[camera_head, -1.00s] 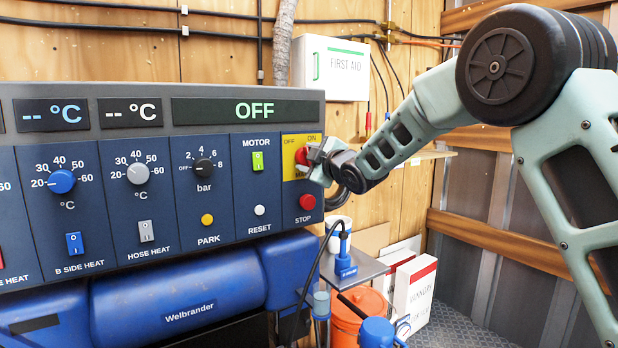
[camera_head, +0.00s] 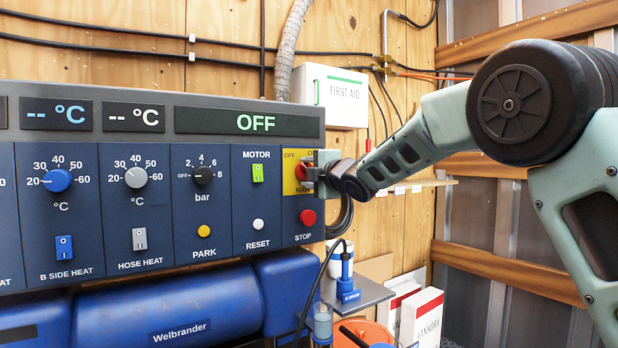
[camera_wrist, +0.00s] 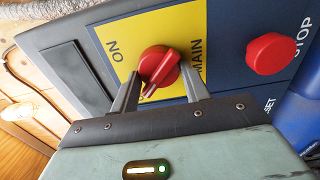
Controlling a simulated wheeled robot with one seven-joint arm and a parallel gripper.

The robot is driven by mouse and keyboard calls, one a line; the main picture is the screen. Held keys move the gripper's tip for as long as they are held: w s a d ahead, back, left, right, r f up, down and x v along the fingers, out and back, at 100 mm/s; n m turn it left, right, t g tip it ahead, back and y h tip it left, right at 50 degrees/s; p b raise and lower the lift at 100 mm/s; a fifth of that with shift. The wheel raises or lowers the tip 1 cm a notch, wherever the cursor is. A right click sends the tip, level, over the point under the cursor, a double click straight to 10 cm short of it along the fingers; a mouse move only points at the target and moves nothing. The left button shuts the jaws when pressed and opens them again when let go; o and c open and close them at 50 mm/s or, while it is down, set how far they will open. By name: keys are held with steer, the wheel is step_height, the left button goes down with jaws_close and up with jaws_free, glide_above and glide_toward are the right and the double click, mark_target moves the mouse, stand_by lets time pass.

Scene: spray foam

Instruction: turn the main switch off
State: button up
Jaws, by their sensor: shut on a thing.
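The main switch is a red knob (camera_head: 302,172) on a yellow plate (camera_head: 289,186) at the control panel's right end. My gripper (camera_head: 308,173) reaches in from the right and is shut on the knob. In the wrist view the knob (camera_wrist: 158,65) shows between my two fingers (camera_wrist: 161,92). Its ridge points down-left, towards a mostly hidden letter. ON and MAIN are readable there. The panel's large display (camera_head: 248,122) reads OFF.
A red STOP button (camera_head: 308,217) sits just below the switch. A green MOTOR switch (camera_head: 257,173) and a white RESET button (camera_head: 258,224) are to its left. A first aid box (camera_head: 335,96) hangs above right. A small shelf (camera_head: 370,293) stands below.

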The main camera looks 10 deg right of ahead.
stand_by(0.3)
steer(key=o, duration=1)
steer(key=shift+s, duration=0.1)
steer(key=b+v, duration=0.2)
steer(key=v, duration=1.5)
steer(key=shift+s+b, duration=0.1)
steer(key=shift+b, duration=0.2)
